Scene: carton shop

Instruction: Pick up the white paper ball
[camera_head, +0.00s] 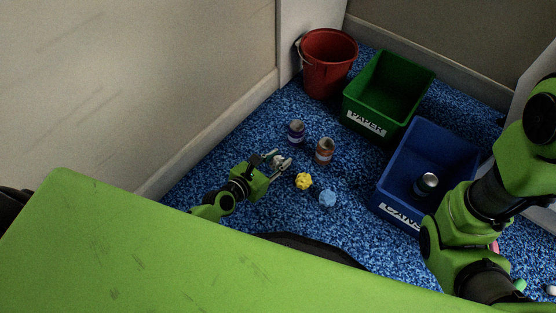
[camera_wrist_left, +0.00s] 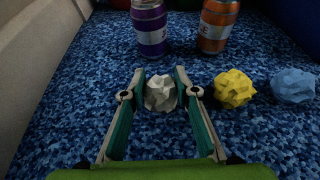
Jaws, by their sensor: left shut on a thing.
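The white paper ball (camera_wrist_left: 160,93) is between the two fingers of my left gripper (camera_wrist_left: 160,90) in the left wrist view. The fingers touch its sides, and it is at or just above the blue carpet.
A yellow paper ball (camera_head: 303,181) and a light blue one (camera_head: 327,198) lie right of my left gripper. A purple can (camera_head: 296,131) and an orange can (camera_head: 324,151) stand behind it. Beyond are a red bucket (camera_head: 328,80), green PAPER bin (camera_head: 350,115) and blue CANS bin (camera_head: 379,203).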

